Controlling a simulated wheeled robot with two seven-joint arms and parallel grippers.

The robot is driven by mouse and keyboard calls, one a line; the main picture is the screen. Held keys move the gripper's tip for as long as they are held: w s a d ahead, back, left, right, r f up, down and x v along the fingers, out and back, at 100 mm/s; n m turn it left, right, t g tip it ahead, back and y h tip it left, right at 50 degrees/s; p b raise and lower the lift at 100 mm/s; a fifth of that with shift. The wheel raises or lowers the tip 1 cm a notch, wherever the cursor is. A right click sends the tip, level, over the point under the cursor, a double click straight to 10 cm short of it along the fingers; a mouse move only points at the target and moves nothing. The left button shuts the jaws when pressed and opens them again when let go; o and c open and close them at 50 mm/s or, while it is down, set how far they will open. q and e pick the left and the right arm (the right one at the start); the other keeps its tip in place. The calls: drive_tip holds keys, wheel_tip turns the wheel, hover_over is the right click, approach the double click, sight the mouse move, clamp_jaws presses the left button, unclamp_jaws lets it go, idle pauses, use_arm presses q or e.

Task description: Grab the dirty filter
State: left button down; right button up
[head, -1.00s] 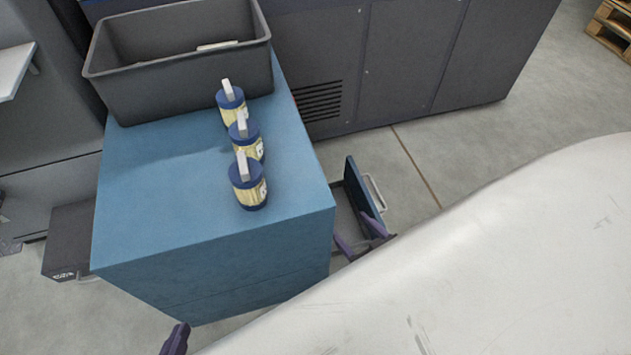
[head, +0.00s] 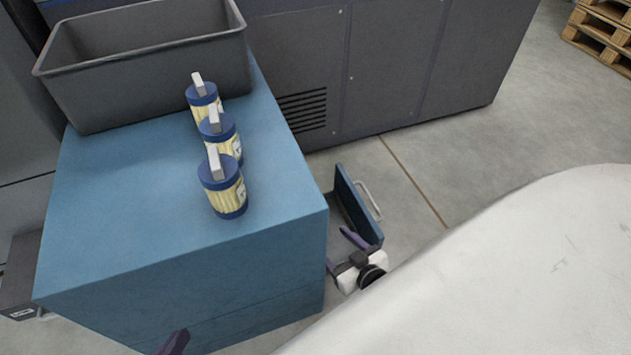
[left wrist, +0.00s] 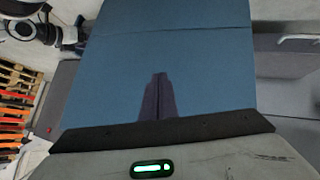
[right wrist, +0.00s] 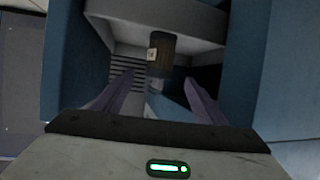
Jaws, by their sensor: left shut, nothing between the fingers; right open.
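A dark, dull cylinder with a small pale label (right wrist: 162,52), which looks like the dirty filter, is inside the open drawer in the right wrist view. My right gripper (right wrist: 157,88) is open, its fingers spread on either side below the cylinder and not touching it. In the head view the right gripper (head: 343,252) is at the open drawer (head: 362,208) on the cabinet's right side. My left gripper (head: 174,343) is shut and empty by the cabinet's front; it also shows in the left wrist view (left wrist: 159,78).
Three clean yellow filters with blue caps, the nearest one (head: 227,195) foremost, stand in a row on the blue cabinet (head: 130,200). A grey bin (head: 150,70) sits behind them. A dark machine (head: 400,60) stands behind, with open floor to the right.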

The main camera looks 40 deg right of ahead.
drive_tip(key=b+x, duration=0.3)
drive_tip(key=x, duration=0.3)
drive_tip(key=shift+r, duration=0.1)
drive_tip(key=shift+w, duration=0.3)
use_arm(q)
drive_tip(key=d+r, duration=0.1)
drive_tip(key=r+t+h, duration=0.1)
drive_tip(key=shift+w+d+r+h, duration=0.2)
drive_tip(key=shift+d+r+h, duration=0.1)
drive_tip(key=shift+d+r, duration=0.1)
use_arm(e)
drive_tip(key=shift+c, duration=0.4)
drive_tip(key=c, duration=1.1)
